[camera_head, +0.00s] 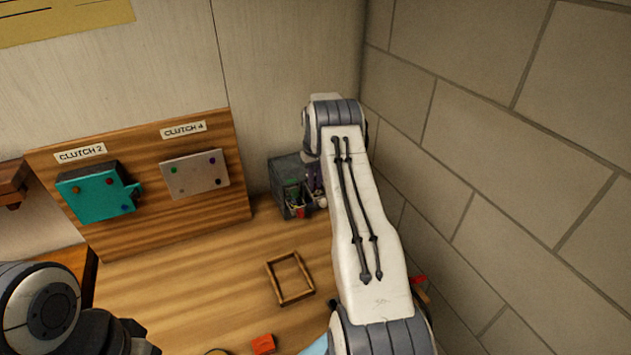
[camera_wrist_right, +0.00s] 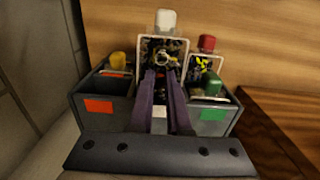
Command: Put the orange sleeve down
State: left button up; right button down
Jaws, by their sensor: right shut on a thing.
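My right gripper (camera_head: 314,180) reaches to the grey box (camera_head: 283,174) at the back of the table. In the right wrist view its purple fingers (camera_wrist_right: 161,76) are close together over the box (camera_wrist_right: 122,114). They are shut on what looks like the white-capped bottle (camera_wrist_right: 164,22), which stands upright at the middle of the box. No orange sleeve shows clearly between the fingers. A small orange block (camera_head: 263,343) lies at the table's front; I cannot tell whether it is the sleeve. My left arm is at the lower left, its fingers not visible.
In the box are a red-capped bottle (camera_wrist_right: 206,44), a green cap (camera_wrist_right: 212,83) and a yellow cap (camera_wrist_right: 118,60). A wooden frame (camera_head: 290,279) lies on the table. A wooden board (camera_head: 150,220) holds two plates. A block wall (camera_head: 500,130) stands close at right.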

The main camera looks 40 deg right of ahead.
aim_at(315, 193)
jog(key=c, duration=1.2)
grip_release()
jog(key=shift+o, duration=0.2)
notch_tip(315, 193, up, 12)
jog(key=b, duration=0.4)
